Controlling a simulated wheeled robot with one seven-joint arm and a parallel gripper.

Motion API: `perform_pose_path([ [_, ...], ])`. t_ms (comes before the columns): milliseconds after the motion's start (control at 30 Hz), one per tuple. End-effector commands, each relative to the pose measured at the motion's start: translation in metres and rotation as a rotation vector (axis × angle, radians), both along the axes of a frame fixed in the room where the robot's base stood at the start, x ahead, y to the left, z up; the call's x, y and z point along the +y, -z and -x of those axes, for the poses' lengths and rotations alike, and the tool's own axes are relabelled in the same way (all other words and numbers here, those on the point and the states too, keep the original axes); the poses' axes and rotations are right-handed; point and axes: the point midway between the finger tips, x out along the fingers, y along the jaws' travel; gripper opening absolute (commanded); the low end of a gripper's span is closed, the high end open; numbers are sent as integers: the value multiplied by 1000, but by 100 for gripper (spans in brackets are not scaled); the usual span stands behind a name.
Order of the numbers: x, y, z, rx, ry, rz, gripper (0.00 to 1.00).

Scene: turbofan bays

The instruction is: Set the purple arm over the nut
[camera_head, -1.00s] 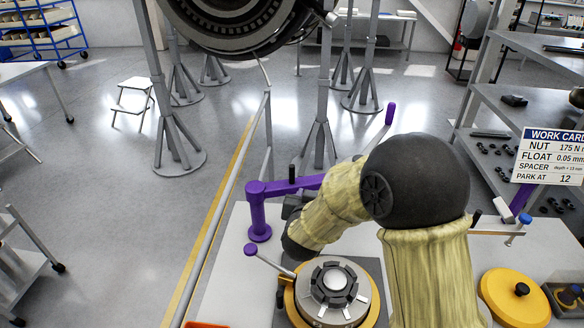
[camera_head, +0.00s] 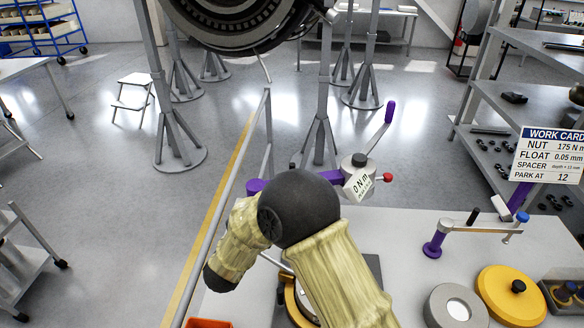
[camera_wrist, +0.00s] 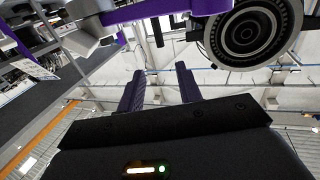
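The purple arm (camera_head: 256,186) runs at the back of the bench, partly hidden behind my arm. Its right end carries a grey head (camera_head: 357,177) reading "0 N m", with a red knob and a purple handle (camera_head: 390,111). In the wrist view a purple bar (camera_wrist: 188,8) crosses the top. The nut is hidden behind my arm; only the left edge of its gold-rimmed fixture (camera_head: 291,302) shows. In the wrist view my gripper (camera_wrist: 158,80) has two dark purple fingers standing apart with nothing between them. In the head view my gripper cannot be made out.
A second purple post (camera_head: 434,247) with a grey swing bar and blue knob stands at the right. A grey disc (camera_head: 458,305), a yellow lid (camera_head: 513,295) and a work card (camera_head: 550,155) are to the right. An orange tray (camera_head: 208,323) sits at the front left.

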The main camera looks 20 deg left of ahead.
Motion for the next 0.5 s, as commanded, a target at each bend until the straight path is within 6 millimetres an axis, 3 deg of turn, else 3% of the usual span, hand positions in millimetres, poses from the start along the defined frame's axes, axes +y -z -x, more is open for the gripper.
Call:
perform_pose_path([
  [500,-7,-3,-87,0,4,0,35],
])
